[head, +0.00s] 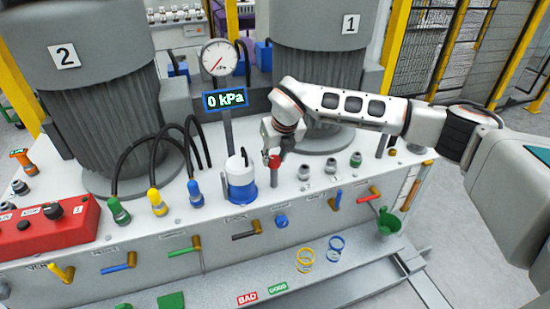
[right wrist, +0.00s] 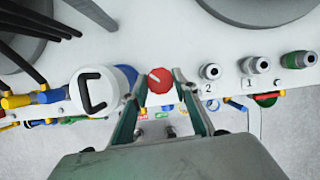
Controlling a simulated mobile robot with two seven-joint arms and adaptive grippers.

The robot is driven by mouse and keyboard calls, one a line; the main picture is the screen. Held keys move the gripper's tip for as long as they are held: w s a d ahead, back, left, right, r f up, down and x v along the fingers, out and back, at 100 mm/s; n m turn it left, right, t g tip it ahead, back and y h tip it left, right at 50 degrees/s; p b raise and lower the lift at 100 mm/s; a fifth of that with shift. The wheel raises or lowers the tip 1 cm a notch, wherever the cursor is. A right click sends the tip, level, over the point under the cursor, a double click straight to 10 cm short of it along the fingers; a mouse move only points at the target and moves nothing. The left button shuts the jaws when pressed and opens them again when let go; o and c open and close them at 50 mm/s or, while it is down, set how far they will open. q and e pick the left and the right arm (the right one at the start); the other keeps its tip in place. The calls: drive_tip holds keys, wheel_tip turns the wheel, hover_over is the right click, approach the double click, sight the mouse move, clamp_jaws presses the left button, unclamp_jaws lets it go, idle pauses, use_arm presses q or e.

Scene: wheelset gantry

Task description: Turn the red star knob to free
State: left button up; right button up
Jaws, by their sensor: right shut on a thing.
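The red star knob (head: 274,162) sits on a short grey post on the white bench top, right of the white-and-blue canister. In the right wrist view the knob (right wrist: 160,80) is seen from above, with a pale pointer line toward its upper left. My right gripper (head: 275,154) comes down on it from above. In the right wrist view the fingers of my right gripper (right wrist: 160,87) stand on both sides of the knob, shut on it. Any lettering around the knob is hidden or too small to read. My left gripper is not in view.
The white-and-blue canister (head: 241,181) stands close left of the knob. A gauge (head: 219,57) and a 0 kPa display (head: 225,98) rise behind it. Grey fittings (head: 303,172) stand to the right. Coloured valve levers (head: 186,250) line the front face. A red box (head: 50,228) is far left.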

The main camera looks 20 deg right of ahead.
drive_tip(key=m, duration=0.2)
drive_tip(key=m+h, duration=0.1)
drive_tip(key=m+h+b, duration=0.1)
drive_tip(key=m, duration=0.1)
drive_tip(key=shift+a+m, duration=0.25)
drive_tip(key=shift+m, duration=0.05)
drive_tip(key=shift+w+m+g+h, duration=0.1)
drive_tip(key=shift+m+g+h, duration=0.55)
drive_tip(key=shift+m, duration=1.25)
drive_tip(key=o, duration=1.1)
drive_tip(key=v, duration=1.2)
drive_tip(key=shift+a, duration=0.1)
